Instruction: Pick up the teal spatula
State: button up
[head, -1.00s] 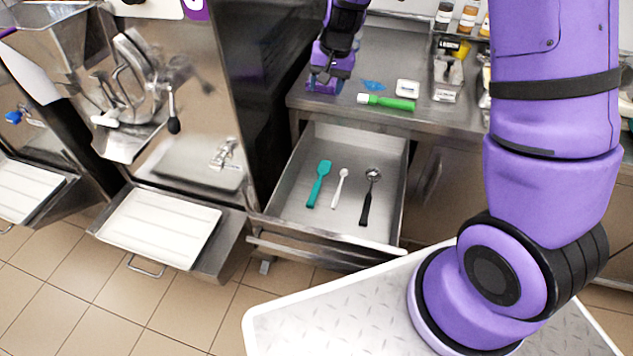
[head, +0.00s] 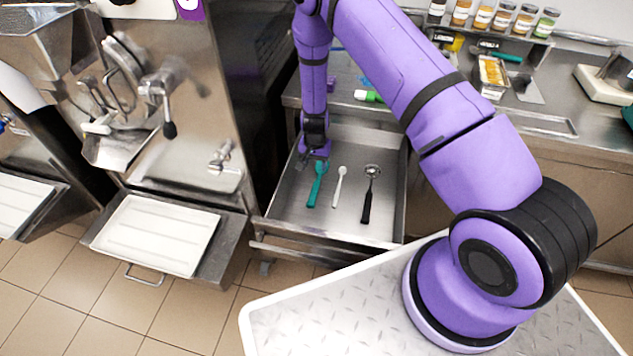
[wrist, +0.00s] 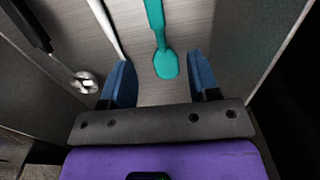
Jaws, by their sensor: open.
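The teal spatula (head: 316,186) lies in the open drawer, at the left of the utensils. Its far end is partly hidden by my gripper (head: 314,160) in the head view. In the wrist view, the spatula's rounded head (wrist: 166,65) lies between my gripper's two blue fingertips (wrist: 160,75), nearer the right one. The gripper is open and holds nothing. I cannot tell how far its fingertips are above the drawer floor.
A white spoon (head: 339,186) and a black-handled metal scoop (head: 368,194) lie right of the spatula. The white handle is close to my left fingertip in the wrist view. The drawer (head: 290,208) has raised metal walls. A green-and-white tool (head: 368,96) lies on the counter.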

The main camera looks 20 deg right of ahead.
send_over(316, 185)
jog(key=f, duration=0.5)
jog(key=shift+w+f, duration=0.1)
jog(key=shift+w, duration=0.25)
jog(key=shift+s+f, duration=0.15)
jog(key=shift+f, duration=1.25)
jog(key=shift+s+f, duration=0.15)
jog(key=shift+f, duration=1.2)
jog(key=c, duration=1)
